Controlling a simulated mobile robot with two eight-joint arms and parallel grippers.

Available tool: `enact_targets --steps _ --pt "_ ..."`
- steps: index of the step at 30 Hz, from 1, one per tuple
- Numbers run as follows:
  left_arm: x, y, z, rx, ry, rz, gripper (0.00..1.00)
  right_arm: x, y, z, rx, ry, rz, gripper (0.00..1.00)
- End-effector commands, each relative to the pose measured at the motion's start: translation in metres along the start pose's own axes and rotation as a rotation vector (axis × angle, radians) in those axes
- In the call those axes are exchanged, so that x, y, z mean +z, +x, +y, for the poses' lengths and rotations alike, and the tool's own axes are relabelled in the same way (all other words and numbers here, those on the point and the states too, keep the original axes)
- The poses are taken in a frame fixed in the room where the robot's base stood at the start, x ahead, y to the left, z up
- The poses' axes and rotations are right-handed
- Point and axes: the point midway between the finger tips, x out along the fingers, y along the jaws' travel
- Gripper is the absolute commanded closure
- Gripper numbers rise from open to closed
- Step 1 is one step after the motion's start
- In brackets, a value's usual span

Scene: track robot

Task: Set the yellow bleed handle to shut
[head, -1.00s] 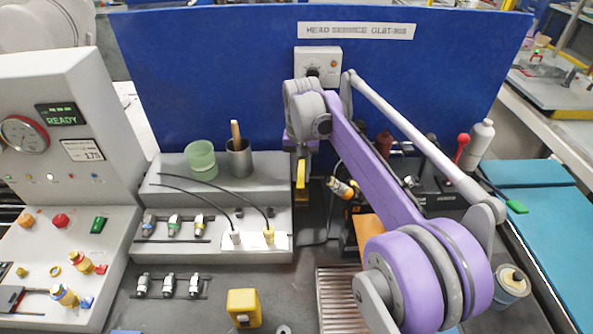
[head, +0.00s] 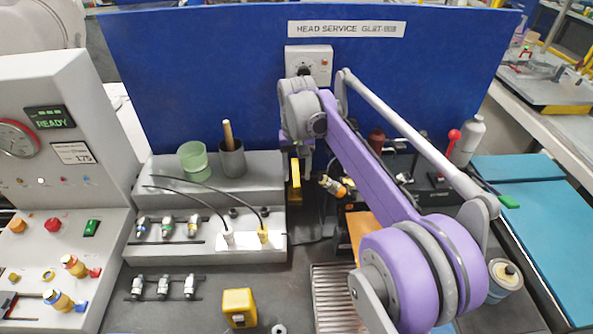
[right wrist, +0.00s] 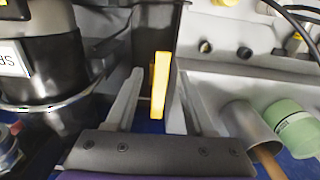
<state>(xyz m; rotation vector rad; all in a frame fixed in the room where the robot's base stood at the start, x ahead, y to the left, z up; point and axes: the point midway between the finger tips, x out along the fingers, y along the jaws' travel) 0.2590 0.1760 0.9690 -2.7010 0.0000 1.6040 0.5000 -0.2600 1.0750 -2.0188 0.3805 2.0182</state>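The yellow bleed handle (head: 295,181) is a slim yellow bar, roughly upright, just right of the grey socket block in the head view. In the right wrist view the handle (right wrist: 160,85) stands between the two grey fingers of my right gripper (right wrist: 158,80). The fingers are apart, with a gap on the left side of the handle; the right finger is close to it, and I cannot tell whether it touches. In the head view my right gripper (head: 299,160) is partly hidden by its own wrist. The handle's pivot is hidden. My left gripper is not in view.
The grey socket block (head: 272,163) with a green cup (head: 194,160) and a grey cup (head: 232,160) stands left of the handle. An orange-tipped connector (head: 333,187) lies close on the right. The blue panel (head: 200,70) rises behind. A yellow block (head: 240,308) sits in front.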

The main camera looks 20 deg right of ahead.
Motion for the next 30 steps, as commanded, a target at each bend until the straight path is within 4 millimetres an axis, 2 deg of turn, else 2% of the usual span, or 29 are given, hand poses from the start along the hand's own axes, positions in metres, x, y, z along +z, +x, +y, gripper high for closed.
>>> enact_targets --steps 10,21,25,30 --pt "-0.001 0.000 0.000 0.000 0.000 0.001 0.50 0.000 -0.005 0.000 -0.001 0.001 0.000 0.46" --pt "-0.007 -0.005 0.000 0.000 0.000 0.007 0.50 0.000 -0.063 0.000 -0.001 0.001 0.000 0.46" --pt "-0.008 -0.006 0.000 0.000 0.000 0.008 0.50 0.000 -0.073 0.000 0.000 0.001 0.000 0.46" --pt "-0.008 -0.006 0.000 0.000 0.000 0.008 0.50 0.000 -0.075 0.000 0.000 0.001 0.000 0.46"
